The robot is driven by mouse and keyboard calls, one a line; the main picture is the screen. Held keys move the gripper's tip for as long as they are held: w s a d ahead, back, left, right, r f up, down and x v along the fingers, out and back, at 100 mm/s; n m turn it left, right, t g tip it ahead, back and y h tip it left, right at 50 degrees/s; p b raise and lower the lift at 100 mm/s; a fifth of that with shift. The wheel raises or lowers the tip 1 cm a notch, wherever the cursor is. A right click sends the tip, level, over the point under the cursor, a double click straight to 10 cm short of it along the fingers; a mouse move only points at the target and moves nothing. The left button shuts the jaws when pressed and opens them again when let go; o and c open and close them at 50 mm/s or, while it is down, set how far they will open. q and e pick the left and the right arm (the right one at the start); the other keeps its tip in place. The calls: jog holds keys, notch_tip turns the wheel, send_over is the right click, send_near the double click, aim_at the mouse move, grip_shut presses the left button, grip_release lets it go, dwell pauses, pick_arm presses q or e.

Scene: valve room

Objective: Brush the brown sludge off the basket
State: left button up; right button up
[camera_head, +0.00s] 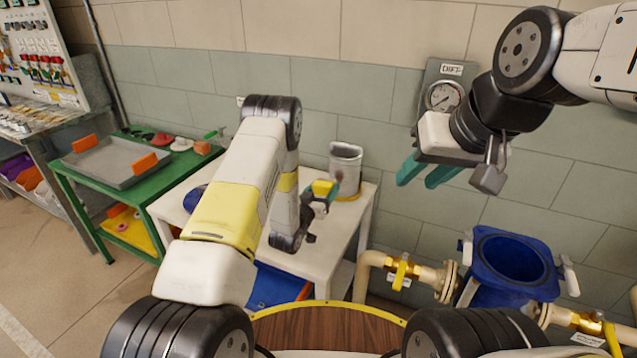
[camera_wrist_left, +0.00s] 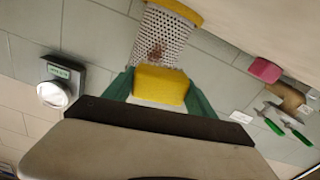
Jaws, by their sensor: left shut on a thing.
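The grey perforated basket (camera_head: 345,165) stands upright in a yellow ring at the white table's back right. In the left wrist view the basket (camera_wrist_left: 168,32) appears inverted, with a brown sludge patch (camera_wrist_left: 156,53) on its near side. The sludge (camera_head: 338,176) also shows small in the head view. My left gripper (camera_head: 314,198) is shut on a yellow block-shaped brush (camera_wrist_left: 160,84), close in front of the basket. The brush hides part of the basket; I cannot tell whether they touch. My right gripper (camera_head: 416,184) is raised at the right, its teal fingers apart and empty.
The white table (camera_head: 366,208) stands against the tiled wall. A green table (camera_head: 118,185) with a grey tray (camera_head: 110,160) is at left. A wall gauge (camera_head: 444,96), pipes (camera_head: 412,268) and an open blue housing (camera_head: 508,262) are at right. My left arm hides part of the white table.

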pick_arm(q)
jog(key=shift+x, duration=2.6)
jog(key=shift+x, duration=0.9)
jog(key=shift+d, duration=0.1)
